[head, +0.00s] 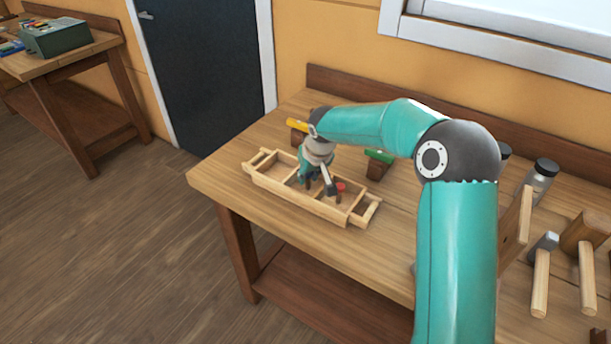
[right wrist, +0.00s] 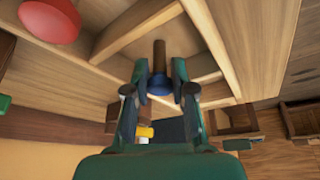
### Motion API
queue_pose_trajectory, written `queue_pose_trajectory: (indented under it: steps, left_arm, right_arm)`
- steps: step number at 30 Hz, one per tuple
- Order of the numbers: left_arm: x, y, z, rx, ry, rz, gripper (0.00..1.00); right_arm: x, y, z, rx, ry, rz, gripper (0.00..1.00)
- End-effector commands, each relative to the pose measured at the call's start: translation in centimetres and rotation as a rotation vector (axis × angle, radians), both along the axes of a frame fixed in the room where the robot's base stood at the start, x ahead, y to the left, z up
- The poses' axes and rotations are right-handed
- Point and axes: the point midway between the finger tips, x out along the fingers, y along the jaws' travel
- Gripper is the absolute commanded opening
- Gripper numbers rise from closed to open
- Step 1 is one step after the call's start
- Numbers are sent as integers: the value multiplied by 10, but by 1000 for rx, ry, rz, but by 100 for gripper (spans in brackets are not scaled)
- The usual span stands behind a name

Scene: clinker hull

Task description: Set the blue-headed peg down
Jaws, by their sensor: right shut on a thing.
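My right gripper (head: 318,190) reaches down into the wooden tray (head: 286,194) on the bench. In the right wrist view the right gripper (right wrist: 160,90) is shut on the blue-headed peg, its fingers on either side of the blue head (right wrist: 160,86). The peg's brown shaft (right wrist: 159,55) points away from the gripper, among the tray's dividers (right wrist: 137,28). I cannot tell whether its tip touches the tray floor. In the head view the gripper hides the peg. My left gripper is not in view.
A red-headed piece (head: 341,187) sits in the tray, right of my gripper. Behind the tray, a green piece (head: 380,156) and a yellow piece (head: 297,125) rest on dark blocks.

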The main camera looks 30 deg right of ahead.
Motion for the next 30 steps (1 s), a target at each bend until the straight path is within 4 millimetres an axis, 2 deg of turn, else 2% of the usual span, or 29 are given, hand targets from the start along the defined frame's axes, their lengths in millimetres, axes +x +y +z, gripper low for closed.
queue_pose_trajectory:
  steps: [8, 9, 13, 14, 26, 30]
  left_arm:
    - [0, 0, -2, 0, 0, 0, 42]
    - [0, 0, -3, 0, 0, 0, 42]
    - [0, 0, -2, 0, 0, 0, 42]
    - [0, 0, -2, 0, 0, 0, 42]
    - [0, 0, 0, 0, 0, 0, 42]
    - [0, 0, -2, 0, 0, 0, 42]
  right_arm:
    - [0, 0, -2, -1, -1, 1, 12]
    - [0, 0, -2, -1, -1, 1, 26]
    - [0, 1, -1, 0, 0, 1, 47]
    - [0, 1, -1, 0, 0, 1, 49]
    - [0, 1, 4, -1, -2, 2, 49]
    - [-6, 2, 20, -2, -4, 2, 49]
